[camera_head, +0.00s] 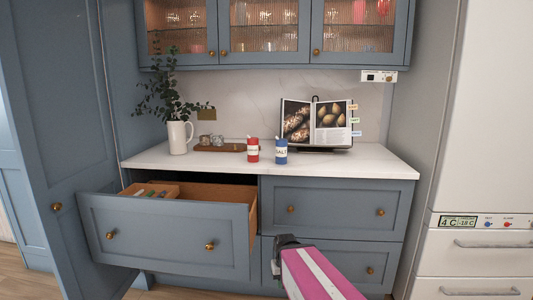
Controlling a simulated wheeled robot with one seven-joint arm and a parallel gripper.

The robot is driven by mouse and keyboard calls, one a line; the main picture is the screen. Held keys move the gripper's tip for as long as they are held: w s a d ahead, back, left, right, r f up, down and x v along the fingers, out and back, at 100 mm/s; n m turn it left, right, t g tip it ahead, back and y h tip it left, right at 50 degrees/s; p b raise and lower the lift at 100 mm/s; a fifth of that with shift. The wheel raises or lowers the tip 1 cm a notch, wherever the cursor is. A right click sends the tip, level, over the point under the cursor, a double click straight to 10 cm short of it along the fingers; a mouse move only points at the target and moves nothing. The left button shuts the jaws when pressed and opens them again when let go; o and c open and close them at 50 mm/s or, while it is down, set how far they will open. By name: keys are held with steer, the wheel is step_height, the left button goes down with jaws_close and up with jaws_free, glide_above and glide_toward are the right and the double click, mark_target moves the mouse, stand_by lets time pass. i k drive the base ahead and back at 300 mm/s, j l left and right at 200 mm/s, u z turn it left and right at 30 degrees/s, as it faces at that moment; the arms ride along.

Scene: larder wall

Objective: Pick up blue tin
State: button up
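The blue tin (281,152) stands upright on the white counter, right of the middle, and bears a white label reading "SALT". A red tin (253,150) with a white label stands just to its left, a small gap apart. My gripper (281,242) is low in front of the drawers, below the counter edge and well apart from the blue tin. Its dark end is small and partly hidden by my pink and white arm, so I cannot see the fingers clearly.
An open drawer (165,231) juts out at the lower left. On the white counter (345,166) stand an open book (333,123) behind the tins, a white jug (179,138) with leaves, and a wooden board (222,148) with cups. Glass-fronted cupboards (265,62) hang above. The counter's front right is clear.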

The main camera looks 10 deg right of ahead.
mark_target(281, 144)
steer(key=i, duration=1)
